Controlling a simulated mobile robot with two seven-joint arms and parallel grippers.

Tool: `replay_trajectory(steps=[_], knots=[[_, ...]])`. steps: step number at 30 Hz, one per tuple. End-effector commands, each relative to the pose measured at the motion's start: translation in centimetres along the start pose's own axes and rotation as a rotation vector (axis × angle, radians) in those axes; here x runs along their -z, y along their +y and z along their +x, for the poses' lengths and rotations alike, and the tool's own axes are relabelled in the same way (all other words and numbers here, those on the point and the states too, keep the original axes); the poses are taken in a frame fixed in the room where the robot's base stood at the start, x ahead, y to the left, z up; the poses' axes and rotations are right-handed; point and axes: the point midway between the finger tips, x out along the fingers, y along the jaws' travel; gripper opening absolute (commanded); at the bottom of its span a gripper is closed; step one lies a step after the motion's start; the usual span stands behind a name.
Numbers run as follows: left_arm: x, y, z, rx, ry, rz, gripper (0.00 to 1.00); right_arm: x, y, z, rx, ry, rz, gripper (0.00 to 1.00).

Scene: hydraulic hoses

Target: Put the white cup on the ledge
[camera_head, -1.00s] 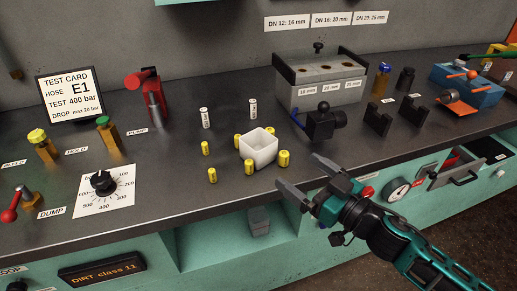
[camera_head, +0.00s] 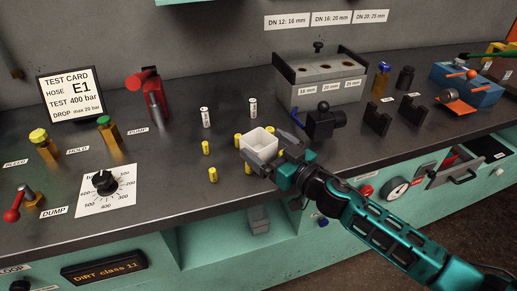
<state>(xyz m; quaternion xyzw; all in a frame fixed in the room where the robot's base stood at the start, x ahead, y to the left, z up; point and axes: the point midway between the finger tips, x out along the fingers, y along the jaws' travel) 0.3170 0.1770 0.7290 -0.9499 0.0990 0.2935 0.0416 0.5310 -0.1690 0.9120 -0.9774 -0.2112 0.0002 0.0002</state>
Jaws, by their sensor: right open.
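The white cup (camera_head: 259,143), square and open at the top, stands upright on the dark bench top among small yellow cylinders. My right gripper (camera_head: 268,154) reaches in from the lower right and is open at the cup. One finger is at the cup's front and the other is by its right side. I cannot tell whether they touch it. The gripper hides the cup's lower front. My left gripper is not in view. A teal ledge-like strip (camera_head: 200,1) shows at the top edge, though I cannot tell if it is the ledge.
Several yellow cylinders (camera_head: 212,174) stand close around the cup, with two white ones (camera_head: 205,117) behind. A black clamp-like device (camera_head: 324,121) stands to the right, before a grey block with holes (camera_head: 318,90). A dial card (camera_head: 106,190) lies to the left.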

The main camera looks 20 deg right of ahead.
Motion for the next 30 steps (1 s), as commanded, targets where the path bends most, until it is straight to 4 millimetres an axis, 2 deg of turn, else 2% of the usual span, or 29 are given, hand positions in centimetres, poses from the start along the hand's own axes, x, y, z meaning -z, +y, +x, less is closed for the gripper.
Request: replay_trajectory(steps=[3, 10, 28, 30], knots=[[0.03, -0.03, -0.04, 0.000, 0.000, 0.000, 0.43, 0.01, -0.02, 0.75, 0.000, 0.000, -0.001, 1.00], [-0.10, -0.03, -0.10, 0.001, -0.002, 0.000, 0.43, 0.00, -0.03, 0.82, 0.000, 0.000, 0.000, 1.00], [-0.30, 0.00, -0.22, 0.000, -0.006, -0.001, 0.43, 0.02, -0.01, 0.79, 0.000, 0.000, -0.001, 0.43], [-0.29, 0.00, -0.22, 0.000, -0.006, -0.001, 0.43, 0.01, -0.01, 0.79, 0.000, 0.000, -0.001, 0.43]])
